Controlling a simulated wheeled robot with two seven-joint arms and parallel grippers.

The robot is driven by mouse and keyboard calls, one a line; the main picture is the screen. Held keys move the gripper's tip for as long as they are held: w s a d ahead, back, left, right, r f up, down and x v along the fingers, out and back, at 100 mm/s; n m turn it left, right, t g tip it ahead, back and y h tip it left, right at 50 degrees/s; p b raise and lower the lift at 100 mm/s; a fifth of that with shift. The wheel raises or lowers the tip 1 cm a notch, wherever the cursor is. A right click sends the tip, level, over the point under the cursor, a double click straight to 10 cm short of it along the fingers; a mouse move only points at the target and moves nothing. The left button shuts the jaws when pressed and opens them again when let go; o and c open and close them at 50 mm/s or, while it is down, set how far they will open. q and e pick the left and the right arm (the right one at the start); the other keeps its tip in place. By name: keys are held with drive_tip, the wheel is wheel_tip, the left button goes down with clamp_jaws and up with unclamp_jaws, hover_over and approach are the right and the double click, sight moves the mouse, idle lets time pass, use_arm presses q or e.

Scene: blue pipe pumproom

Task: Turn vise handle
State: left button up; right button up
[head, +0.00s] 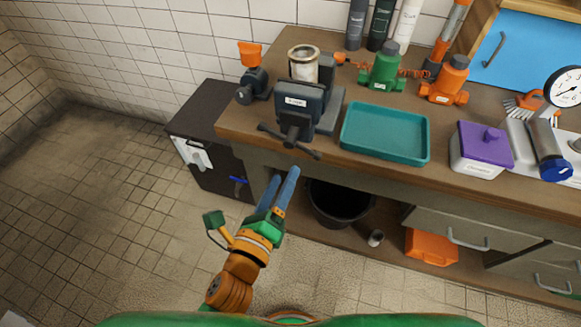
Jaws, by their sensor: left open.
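The vise (299,103) is dark blue-grey and stands at the left front of the brown workbench. Its handle (289,141) is a dark bar that slants down to the right across the screw, in front of the bench edge. My left gripper (283,179) has two blue fingers pointing up toward the bench. It is open and empty, below the handle in the picture and apart from it. My right gripper is not in the picture.
A teal tray (385,155) lies right of the vise, with a purple-lidded box (483,148) beyond it. A metal can (303,66) and an orange-and-black valve (252,75) sit close to the vise. A black bucket (338,203) stands under the bench. The left floor is clear.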

sight(288, 146)
use_arm(q)
drive_tip(key=shift+m+t, duration=0.4)
drive_tip(key=w+r, duration=0.1)
drive_tip(key=w, duration=0.1)
drive_tip(key=w+d+p, duration=0.1)
drive_tip(key=w, duration=0.1)
drive_tip(key=w+r, duration=0.1)
drive_tip(key=w, duration=0.2)
drive_tip(key=shift+d+r, duration=0.15)
drive_tip(key=shift+r, duration=0.15)
drive_tip(key=shift+s, duration=0.1)
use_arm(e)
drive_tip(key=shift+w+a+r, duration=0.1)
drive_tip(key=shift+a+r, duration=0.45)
use_arm(q)
clamp_jaws()
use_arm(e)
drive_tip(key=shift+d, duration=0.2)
